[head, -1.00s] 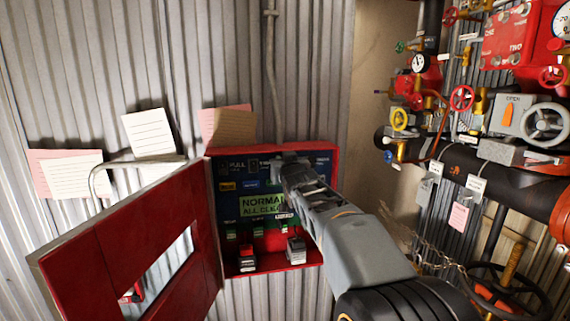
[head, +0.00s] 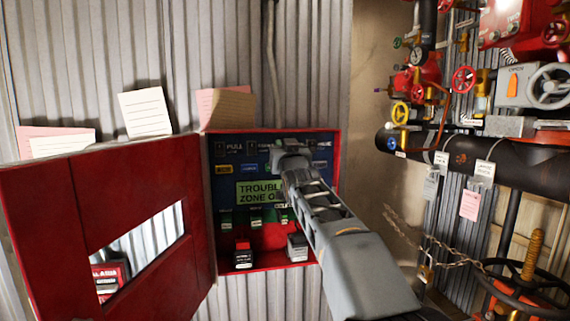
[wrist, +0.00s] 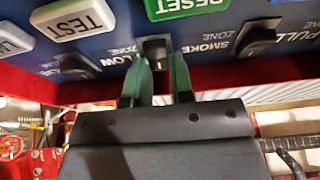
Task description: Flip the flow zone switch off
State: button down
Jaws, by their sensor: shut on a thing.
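The flow zone switch (wrist: 155,48) is a small black rocker beside the upside-down FLOW ZONE label in the wrist view. My gripper (wrist: 163,68) has its two green fingers around this switch, shut on it; the fingers partly cover it. In the head view, my gripper (head: 289,158) is at the upper part of the blue panel (head: 222,180) inside the open red box, and hides the switch there. The green display (head: 258,191) reads TROUBLE ZONE O…, its end hidden by my arm.
The smoke zone switch (wrist: 258,38) is close by, with TEST (wrist: 73,18) and RESET (wrist: 185,6) buttons above. The open red door (head: 95,200) stands to the left. Pipes and valves (head: 470,155) fill the right side.

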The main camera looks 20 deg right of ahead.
dwell(0.3)
jog(key=c, duration=1)
grip_release()
jog(key=b+v, duration=0.4)
jog(key=v, duration=0.9)
jog(key=shift+s+f, duration=0.2)
jog(key=shift+s, duration=0.15)
